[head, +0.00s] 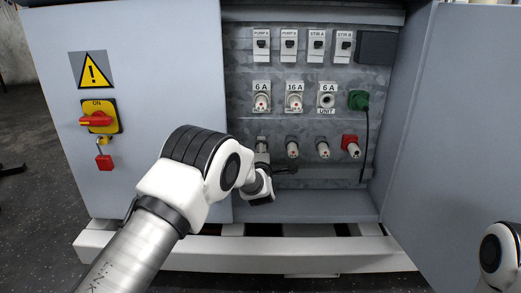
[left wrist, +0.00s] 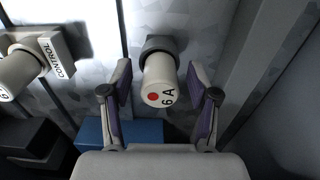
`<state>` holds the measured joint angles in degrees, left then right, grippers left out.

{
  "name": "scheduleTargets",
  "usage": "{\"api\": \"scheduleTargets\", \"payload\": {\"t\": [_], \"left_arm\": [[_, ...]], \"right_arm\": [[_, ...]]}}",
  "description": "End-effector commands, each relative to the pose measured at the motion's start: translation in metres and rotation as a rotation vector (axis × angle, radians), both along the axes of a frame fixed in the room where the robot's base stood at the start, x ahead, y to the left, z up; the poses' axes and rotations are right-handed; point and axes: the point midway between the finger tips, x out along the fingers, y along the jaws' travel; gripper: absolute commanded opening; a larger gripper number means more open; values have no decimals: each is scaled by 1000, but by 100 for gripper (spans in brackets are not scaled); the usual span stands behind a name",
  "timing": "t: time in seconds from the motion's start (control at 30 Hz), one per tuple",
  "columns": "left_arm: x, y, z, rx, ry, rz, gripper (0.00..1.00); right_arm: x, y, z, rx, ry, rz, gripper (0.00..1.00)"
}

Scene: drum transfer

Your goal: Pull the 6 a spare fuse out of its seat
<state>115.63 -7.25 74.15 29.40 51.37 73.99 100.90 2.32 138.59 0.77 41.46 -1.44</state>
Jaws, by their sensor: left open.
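The 6 A spare fuse (left wrist: 160,88) is a white cylinder with a red dot and "6 A" on its end face. It stands in a dark grey seat (left wrist: 160,44) on the metal back panel. In the head view it appears to be the leftmost fuse (head: 261,147) of the lower row, partly hidden by my left arm. My left gripper (left wrist: 163,92) is open, with one finger on each side of the fuse and visible gaps between. In the head view the left gripper (head: 277,170) is low in the cabinet. My right gripper is out of view.
Two more spare fuses (head: 292,149) (head: 323,149) and a red-based one (head: 351,146) stand to the right. Above are labelled holders (head: 294,98), one reading CONTROL (left wrist: 58,57) in the wrist view. A green plug (head: 358,100) has a hanging black cable. Open doors flank the cabinet.

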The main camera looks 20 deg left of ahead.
Motion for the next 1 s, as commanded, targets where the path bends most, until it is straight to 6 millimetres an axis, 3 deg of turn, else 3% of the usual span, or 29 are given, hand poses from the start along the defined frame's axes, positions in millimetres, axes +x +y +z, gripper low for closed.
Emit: {"api": "scheduleTargets", "payload": {"t": [0.67, 0.83, 1.0], "left_arm": [[0, 0, 0, 0, 0, 0, 60], [0, 0, 0, 0, 0, 0, 0], [0, 0, 0, 0, -1, 0, 0]], "right_arm": [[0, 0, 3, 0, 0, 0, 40], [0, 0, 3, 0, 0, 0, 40], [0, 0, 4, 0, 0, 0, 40]]}}
